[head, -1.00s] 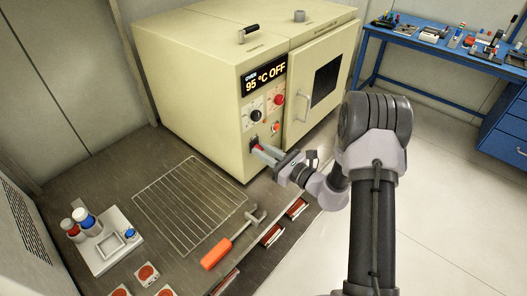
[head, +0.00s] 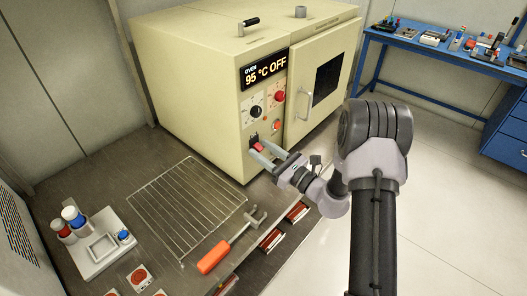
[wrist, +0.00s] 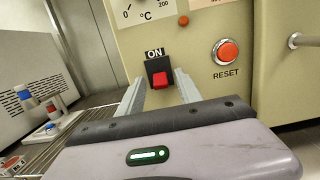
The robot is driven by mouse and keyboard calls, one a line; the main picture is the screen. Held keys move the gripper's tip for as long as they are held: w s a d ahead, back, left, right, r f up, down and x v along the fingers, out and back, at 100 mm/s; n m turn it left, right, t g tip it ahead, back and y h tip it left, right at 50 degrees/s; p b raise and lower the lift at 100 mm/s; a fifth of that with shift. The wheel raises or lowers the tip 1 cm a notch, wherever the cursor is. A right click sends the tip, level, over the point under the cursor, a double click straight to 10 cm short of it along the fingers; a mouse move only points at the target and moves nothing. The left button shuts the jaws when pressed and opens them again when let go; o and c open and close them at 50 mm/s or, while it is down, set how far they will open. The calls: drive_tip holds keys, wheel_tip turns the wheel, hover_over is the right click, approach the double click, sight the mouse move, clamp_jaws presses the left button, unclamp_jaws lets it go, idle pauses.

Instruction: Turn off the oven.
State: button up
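The cream oven (head: 195,75) stands on the bench, and its display (head: 264,69) reads "95 °C OFF". On the lower front panel is a red and black rocker switch (wrist: 160,77), under an "ON" label in the wrist view. The switch also shows in the head view (head: 257,147). My gripper (head: 257,150) is in front of it with fingers apart, one on each side of the switch in the wrist view (wrist: 160,92). It holds nothing. I cannot tell whether a fingertip touches the panel.
A red RESET button (wrist: 227,51) is right of the switch. The oven door handle (head: 309,105) lies further right. A wire rack (head: 185,205), an orange-handled tool (head: 214,257) and a white holder with bottles (head: 104,246) are on the bench.

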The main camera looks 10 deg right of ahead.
drive_tip(key=p+v, duration=0.2)
drive_tip(key=v, duration=1.5)
drive_tip(key=shift+s+p, duration=0.2)
drive_tip(key=shift+p, duration=0.2)
drive_tip(key=shift+f, duration=0.1)
